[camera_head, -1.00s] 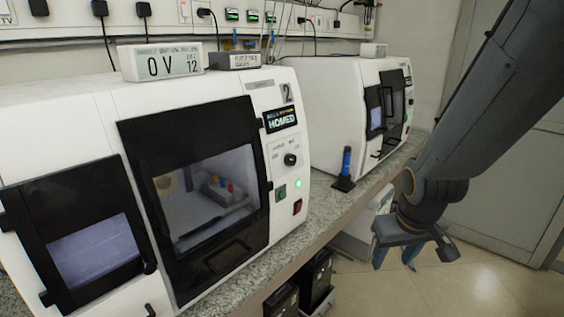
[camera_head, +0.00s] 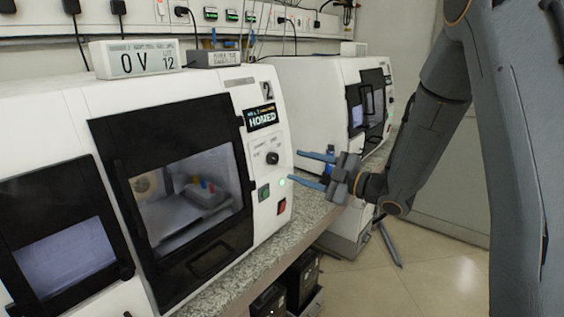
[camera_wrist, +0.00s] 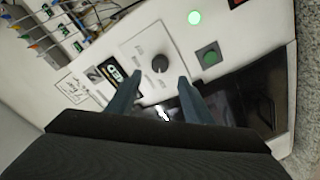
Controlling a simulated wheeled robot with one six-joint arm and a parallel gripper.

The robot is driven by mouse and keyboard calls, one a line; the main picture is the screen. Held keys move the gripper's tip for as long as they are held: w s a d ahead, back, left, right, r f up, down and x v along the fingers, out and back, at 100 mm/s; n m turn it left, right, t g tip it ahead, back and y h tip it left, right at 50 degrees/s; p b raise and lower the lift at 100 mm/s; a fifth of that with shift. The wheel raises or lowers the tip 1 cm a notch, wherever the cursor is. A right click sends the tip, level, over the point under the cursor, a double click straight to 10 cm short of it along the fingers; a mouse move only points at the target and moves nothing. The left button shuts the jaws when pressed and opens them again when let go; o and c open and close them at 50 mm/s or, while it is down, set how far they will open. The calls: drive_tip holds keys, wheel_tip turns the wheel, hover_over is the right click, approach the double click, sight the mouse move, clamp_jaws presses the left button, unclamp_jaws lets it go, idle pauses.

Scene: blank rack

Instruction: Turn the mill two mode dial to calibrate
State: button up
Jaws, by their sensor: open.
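The white mill marked 2 (camera_head: 240,84) stands on the counter at left centre. Its black mode dial (camera_head: 272,158) is a small round knob on the right front panel, under the HOMED display (camera_head: 262,117). My gripper (camera_head: 309,170) is open and empty, its blue fingers pointing left toward the panel, right of the dial and apart from it. In the wrist view the dial (camera_wrist: 160,63) sits on a white plate, just beyond the fingertips (camera_wrist: 158,80) and roughly between them. The dial's labels are too small to read.
A green light (camera_wrist: 195,18) and a green button (camera_wrist: 208,57) are beside the dial. A red switch (camera_head: 282,206) is lower on the panel. A second white mill (camera_head: 310,85) stands behind, to the right. The floor at right is open.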

sight(275, 159)
drive_tip(key=shift+p+x, duration=1.1)
drive_tip(key=shift+x, duration=2.5)
drive_tip(key=c, duration=1)
drive_tip(key=shift+c, duration=0.2)
drive_tip(key=shift+m, duration=0.3)
drive_tip(key=m, duration=0.3)
drive_tip(key=shift+m+t+h, duration=0.3)
drive_tip(key=shift+m, duration=0.1)
drive_tip(key=shift+s+m+t+h+p, duration=0.1)
drive_tip(key=shift+m+t+h+p, duration=0.25)
drive_tip(key=shift+m, duration=1.85)
